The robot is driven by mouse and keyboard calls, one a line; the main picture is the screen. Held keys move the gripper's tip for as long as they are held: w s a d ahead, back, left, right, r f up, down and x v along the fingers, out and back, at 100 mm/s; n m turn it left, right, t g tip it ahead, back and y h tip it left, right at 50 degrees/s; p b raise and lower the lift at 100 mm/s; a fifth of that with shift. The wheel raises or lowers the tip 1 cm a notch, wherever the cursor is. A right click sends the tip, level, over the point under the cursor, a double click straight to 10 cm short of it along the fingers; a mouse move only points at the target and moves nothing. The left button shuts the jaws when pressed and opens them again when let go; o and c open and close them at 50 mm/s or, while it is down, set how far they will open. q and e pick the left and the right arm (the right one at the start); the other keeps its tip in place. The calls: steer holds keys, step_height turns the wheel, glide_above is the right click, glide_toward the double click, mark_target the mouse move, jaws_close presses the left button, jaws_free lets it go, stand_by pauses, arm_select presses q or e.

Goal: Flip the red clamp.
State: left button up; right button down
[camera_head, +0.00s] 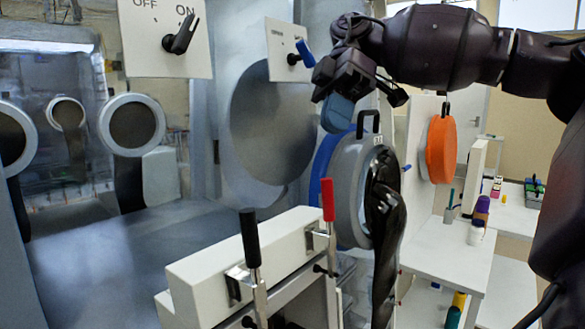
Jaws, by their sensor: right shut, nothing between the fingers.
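The red clamp (328,200) has a red handle standing upright on a metal toggle base. It sits at the right end of a white block (245,250), low in the middle of the head view. A similar clamp with a black handle (250,238) stands upright at the block's near left end. My right gripper (338,110) is above the red clamp and apart from it, in front of the glovebox wall. It is shut and holds nothing. Its fingertips are partly hard to make out against the blue parts there. My left gripper is not in view.
A round grey port door (348,190) with a black glove (385,215) is close behind the red clamp. An OFF/ON switch (180,38) and another switch plate (283,45) are above. An orange disc (440,150) and a white shelf (445,250) are at right.

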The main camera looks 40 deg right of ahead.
mark_target(325, 180)
steer(key=x, duration=0.3)
steer(key=p+x, duration=0.1)
steer(key=x, duration=0.5)
steer(key=shift+s+r+p, duration=0.1)
steer(key=shift+s+p, duration=0.2)
steer(key=shift+p, duration=0.05)
steer(key=shift+a+f, duration=0.25)
steer(key=shift+f, duration=0.15)
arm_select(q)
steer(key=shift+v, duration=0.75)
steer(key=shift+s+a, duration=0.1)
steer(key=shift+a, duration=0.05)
